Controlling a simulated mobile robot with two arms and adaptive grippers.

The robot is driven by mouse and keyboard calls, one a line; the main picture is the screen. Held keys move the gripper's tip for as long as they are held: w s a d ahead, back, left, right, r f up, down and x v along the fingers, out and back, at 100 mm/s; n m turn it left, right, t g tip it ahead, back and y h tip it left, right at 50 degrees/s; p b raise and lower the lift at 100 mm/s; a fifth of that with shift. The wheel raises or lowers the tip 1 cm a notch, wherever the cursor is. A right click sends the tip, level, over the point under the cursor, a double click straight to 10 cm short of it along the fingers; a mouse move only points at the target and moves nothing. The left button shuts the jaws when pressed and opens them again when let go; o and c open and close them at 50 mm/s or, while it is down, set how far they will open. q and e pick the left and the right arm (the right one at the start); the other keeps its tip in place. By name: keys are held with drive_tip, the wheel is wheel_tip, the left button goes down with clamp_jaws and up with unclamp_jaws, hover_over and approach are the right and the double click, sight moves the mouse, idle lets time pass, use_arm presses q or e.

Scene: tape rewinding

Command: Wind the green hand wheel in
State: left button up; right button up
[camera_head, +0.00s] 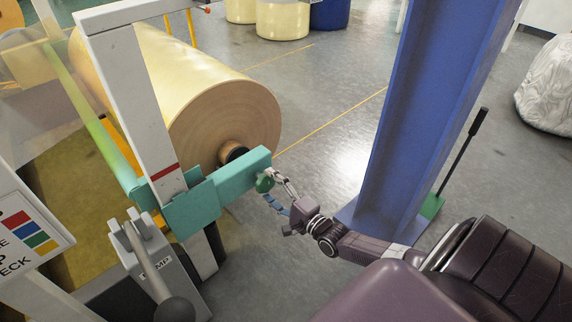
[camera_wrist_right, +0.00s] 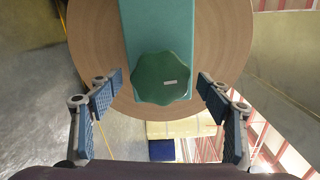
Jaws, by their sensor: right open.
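The green hand wheel (camera_head: 265,183) is a small lobed knob at the right end of a teal bracket (camera_head: 240,172). In the right wrist view the wheel (camera_wrist_right: 162,78) is face-on, a little above the middle, with a small pale label. My right gripper (camera_head: 279,188) is at the wheel, reaching in from the right. In the right wrist view its blue-padded fingers (camera_wrist_right: 160,90) are spread open, one on each side of the wheel, with gaps between pads and wheel. My left gripper is not in view.
A large tan roll (camera_head: 200,95) sits behind the bracket, beside a white upright post (camera_head: 140,95). A blue column (camera_head: 425,110) stands close to my right arm. A grey lever box (camera_head: 155,265) is at lower left. Grey floor is open behind.

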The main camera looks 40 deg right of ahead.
drive_tip(key=s, duration=1)
drive_tip(key=shift+d, duration=0.4)
